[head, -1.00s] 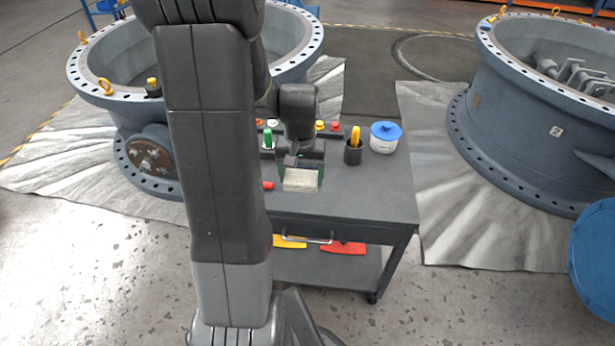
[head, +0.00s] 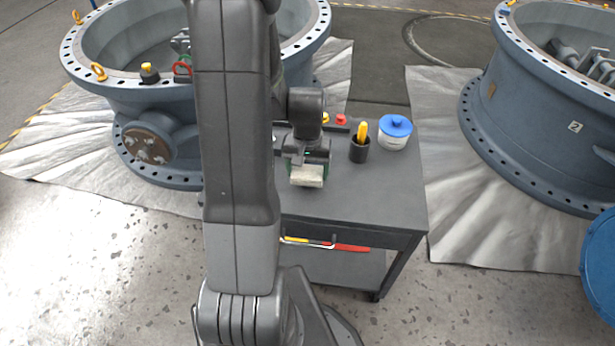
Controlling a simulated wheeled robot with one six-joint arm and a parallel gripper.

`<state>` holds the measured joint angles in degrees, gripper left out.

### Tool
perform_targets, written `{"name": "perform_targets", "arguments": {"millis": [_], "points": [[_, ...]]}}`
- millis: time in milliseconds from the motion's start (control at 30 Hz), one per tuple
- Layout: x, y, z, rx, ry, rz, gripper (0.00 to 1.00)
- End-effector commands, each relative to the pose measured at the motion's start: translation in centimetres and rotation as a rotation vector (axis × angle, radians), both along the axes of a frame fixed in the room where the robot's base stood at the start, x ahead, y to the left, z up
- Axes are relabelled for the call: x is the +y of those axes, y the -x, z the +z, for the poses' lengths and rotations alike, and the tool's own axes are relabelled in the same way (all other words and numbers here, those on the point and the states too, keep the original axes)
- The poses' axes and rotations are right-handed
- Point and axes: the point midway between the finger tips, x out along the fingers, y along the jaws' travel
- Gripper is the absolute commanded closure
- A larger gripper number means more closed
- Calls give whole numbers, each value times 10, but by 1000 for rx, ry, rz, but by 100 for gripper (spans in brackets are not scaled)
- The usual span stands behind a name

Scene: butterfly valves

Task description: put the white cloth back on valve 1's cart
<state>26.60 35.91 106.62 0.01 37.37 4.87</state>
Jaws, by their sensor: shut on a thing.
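My gripper (head: 308,163) is over the grey cart (head: 370,205), pointing down, and is shut on the white cloth (head: 307,178). The cloth is a small off-white folded pad below the fingers. It shows in front of the cart's top; I cannot tell whether it touches the surface. The cart stands in front of and between two large blue-grey valves. The left valve (head: 100,82) shows no number that I can read. My arm hides the left part of the cart.
On the cart stand a dark cup (head: 359,151) with a yellow-handled tool and a white tub with a blue lid (head: 395,130). A dark rack with coloured pieces is partly hidden behind my gripper. The right valve (head: 535,125) bears a "2". The cart's front right top is clear.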

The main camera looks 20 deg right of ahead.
Motion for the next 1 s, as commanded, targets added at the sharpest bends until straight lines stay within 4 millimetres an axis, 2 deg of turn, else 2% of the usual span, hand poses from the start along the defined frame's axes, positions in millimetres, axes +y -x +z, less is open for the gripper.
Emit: {"name": "perform_targets", "arguments": {"millis": [100,200,567,600,700,1000], "points": [[0,1,-20,4,-3,0,48],[0,1,-29,3,-2,0,48],[0,0,-33,1,-1,0,48],[0,0,-32,1,-1,0,18],[0,0,-31,1,-1,0,2],[0,0,-30,1,-1,0,2]]}}
